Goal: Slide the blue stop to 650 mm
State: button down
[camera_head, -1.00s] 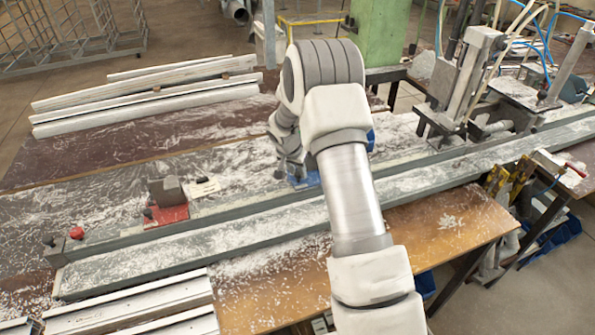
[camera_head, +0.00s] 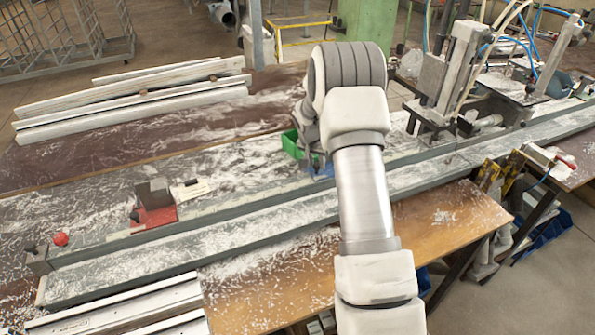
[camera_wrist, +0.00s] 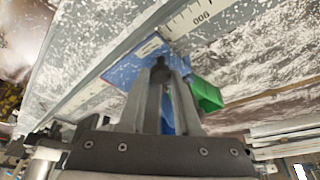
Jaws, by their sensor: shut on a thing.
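The blue stop (camera_head: 321,171) sits on the long grey rail near mid-bench, mostly hidden by my arm in the head view. In the wrist view the blue stop (camera_wrist: 135,63) lies under and around my gripper (camera_wrist: 161,72), whose fingers are shut on its upright part. A white scale (camera_wrist: 190,22) runs along the rail beside it; an upside-down 600 mark shows close to the stop. I cannot read the stop's exact position.
A red stop (camera_head: 155,217) with a grey block sits farther left on the rail. A clamp machine (camera_head: 440,85) stands to the right. White shavings cover the bench.

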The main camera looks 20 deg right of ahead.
jog(key=d, duration=0.6)
jog(key=shift+b, duration=0.4)
jog(key=c, duration=0.6)
grip_release()
jog(key=shift+a, duration=0.1)
jog(key=b+v, duration=0.1)
jog(key=v, duration=1.6)
jog(key=shift+r+b, duration=0.2)
jog(key=shift+b, duration=0.1)
jog(key=shift+s+a, duration=0.1)
